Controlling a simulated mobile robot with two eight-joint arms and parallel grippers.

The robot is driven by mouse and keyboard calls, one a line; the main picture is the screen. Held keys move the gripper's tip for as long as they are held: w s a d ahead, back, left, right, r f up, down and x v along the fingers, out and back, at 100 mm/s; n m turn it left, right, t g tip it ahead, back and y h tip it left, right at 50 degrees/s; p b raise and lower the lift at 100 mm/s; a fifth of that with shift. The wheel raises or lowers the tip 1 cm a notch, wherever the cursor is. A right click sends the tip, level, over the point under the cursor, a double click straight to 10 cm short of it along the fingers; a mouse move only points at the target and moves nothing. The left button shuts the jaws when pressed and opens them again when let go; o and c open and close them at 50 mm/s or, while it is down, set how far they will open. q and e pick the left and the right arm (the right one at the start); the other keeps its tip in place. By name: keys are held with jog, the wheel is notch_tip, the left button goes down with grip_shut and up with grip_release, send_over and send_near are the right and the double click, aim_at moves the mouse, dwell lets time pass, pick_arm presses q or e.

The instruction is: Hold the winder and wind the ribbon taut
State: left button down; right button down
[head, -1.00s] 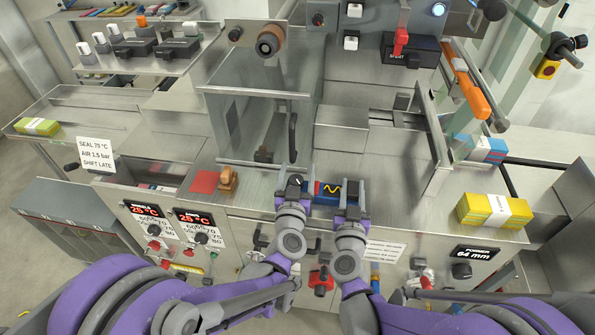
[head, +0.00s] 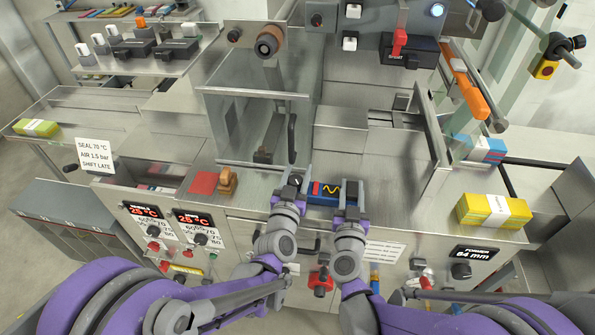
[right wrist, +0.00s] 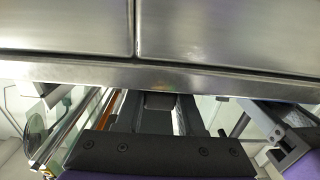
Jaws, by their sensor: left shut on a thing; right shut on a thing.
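The winder (head: 325,193) appears to be the blue block at the front edge of the steel bench, with a red mark and a wavy yellow line, seemingly the ribbon (head: 332,189), on its top. My left gripper (head: 293,182) is shut at the winder's left end, on a small dark part with a pale spot, seemingly its knob. My right gripper (head: 351,190) is shut on the winder's right end. The fingers hide both ends.
A clear-walled steel housing (head: 258,120) stands behind the winder. A wooden-handled stamp (head: 227,182) and red pad (head: 204,183) lie to the left. A yellow stack (head: 494,211) lies at the right. Knobs and a red valve (head: 320,282) project from the front panel below.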

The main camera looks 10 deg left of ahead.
pick_arm(q)
jog(key=shift+f, duration=0.1)
dwell(0.3)
jog(key=shift+c, duration=1.7)
grip_release()
jog(key=shift+s, duration=0.1)
jog(key=s+a, duration=0.1)
jog(key=s, duration=1)
jog(key=shift+s+a, duration=0.2)
jog(key=shift+s, duration=0.2)
